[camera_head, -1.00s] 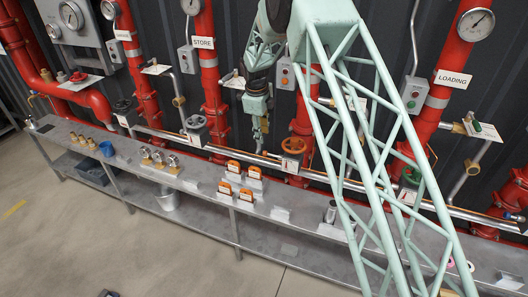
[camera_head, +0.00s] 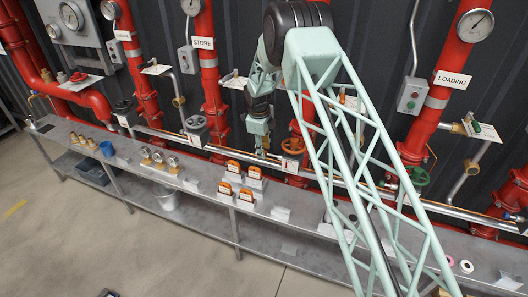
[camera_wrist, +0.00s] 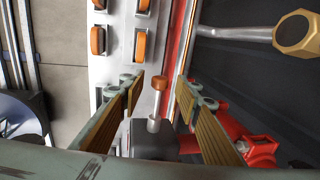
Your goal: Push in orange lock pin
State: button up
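An orange-capped pin (camera_wrist: 159,84) on a silver stem shows near the middle of the wrist view; I take it to be the lock pin. My gripper (camera_wrist: 158,92) is open, with one ribbed finger on each side of the pin's line and visible gaps to both. Nothing is held. I cannot make out the pin in the head view. How deep it sits and its distance from the fingertips are unclear.
Orange-topped items in pale holders (camera_head: 232,167) stand on the long grey bench (camera_head: 190,188) below my gripper. A silver pipe (camera_head: 335,174) and red vertical pipes (camera_head: 212,100) run along the wall. A pipe with a brass hex end (camera_wrist: 297,34) is upper right in the wrist view.

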jog(key=shift+w+f, duration=0.1)
jog(key=shift+f, duration=0.6)
jog(key=shift+d, duration=0.1)
jog(key=shift+c, duration=0.5)
grip_shut()
